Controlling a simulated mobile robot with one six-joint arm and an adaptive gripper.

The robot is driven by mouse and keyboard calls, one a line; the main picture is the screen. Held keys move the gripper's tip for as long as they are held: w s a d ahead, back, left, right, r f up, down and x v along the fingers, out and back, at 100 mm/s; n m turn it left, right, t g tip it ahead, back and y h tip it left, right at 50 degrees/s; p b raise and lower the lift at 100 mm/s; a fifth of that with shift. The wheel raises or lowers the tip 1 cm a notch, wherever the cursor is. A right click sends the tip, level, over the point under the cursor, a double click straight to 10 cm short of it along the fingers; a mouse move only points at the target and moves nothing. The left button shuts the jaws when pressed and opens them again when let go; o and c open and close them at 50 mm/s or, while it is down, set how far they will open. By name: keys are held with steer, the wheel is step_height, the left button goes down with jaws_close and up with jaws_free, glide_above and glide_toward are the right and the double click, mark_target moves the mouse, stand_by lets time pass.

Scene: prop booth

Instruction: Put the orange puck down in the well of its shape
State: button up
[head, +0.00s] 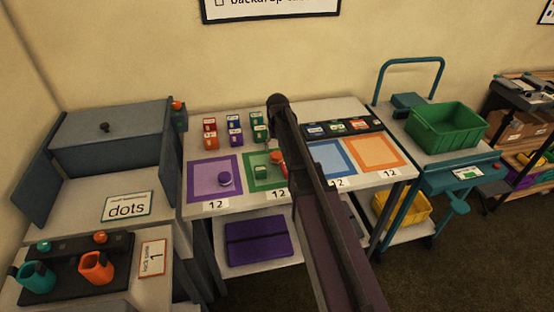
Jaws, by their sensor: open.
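No orange puck can be clearly made out. A small red-orange round thing (276,158) stands at the right of the green-bordered mat (253,185), partly covered by my arm; I cannot tell whether it is the puck. A small green piece (261,171) is on that mat. No well of matching shape can be made out. My dark arm crosses the middle of the view, and my gripper does not show.
Several small coloured blocks (235,134) stand at the table's back. A dark tray (372,124) with coloured tiles is behind the blue (325,157) and orange (374,152) mats. A teal cart with a green bin (447,128) stands right. A dark rack with cups (70,268) is front left.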

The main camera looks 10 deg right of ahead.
mark_target(277, 154)
steer(key=shift+w+a+f+b, duration=0.1)
steer(key=shift+w+f+b, duration=0.05)
steer(key=shift+f+b, duration=0.55)
steer(key=shift+w+f+b, duration=0.1)
steer(key=shift+f+b, duration=0.45)
steer(key=shift+f, duration=0.2)
steer(key=shift+f+b, duration=1)
steer(key=c, duration=1.3)
steer(key=shift+r, duration=0.25)
step_height(277, 154, up, 4)
steer(key=p, duration=0.4)
steer(key=shift+f, duration=0.2)
steer(key=s, duration=1)
steer(key=s+r+p, duration=0.1)
steer(key=s, duration=0.5)
steer(key=shift+a, duration=0.3)
